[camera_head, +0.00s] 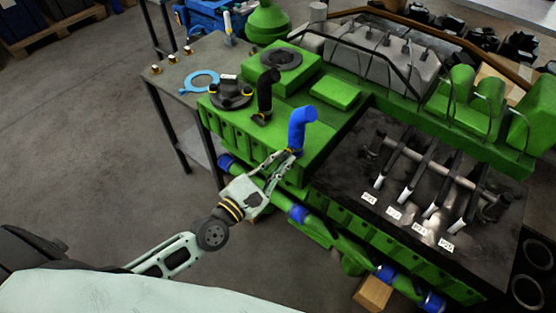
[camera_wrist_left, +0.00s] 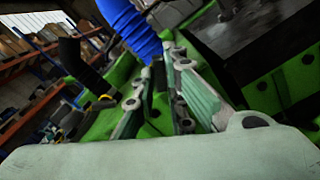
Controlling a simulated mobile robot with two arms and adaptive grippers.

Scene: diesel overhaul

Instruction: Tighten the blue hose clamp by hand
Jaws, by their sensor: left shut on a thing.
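The bent blue hose (camera_head: 302,124) stands upright on the front corner of the green engine. It also shows in the wrist view (camera_wrist_left: 128,22). My left gripper (camera_head: 287,158) reaches the foot of this hose from the front left. In the wrist view my left gripper's fingers (camera_wrist_left: 160,76) are close together at the hose's lower end. They are shut on the blue hose clamp there, which the fingertips mostly hide. How tight the clamp sits cannot be told. My right gripper is not in view.
A black hose (camera_head: 265,92) with a yellow-orange band stands left of the blue hose. The green engine (camera_head: 325,165) fills the middle and right. A tray with labelled parts (camera_head: 420,190) lies right. A side table (camera_head: 185,95) holds a blue ring (camera_head: 187,84). Floor is clear at left.

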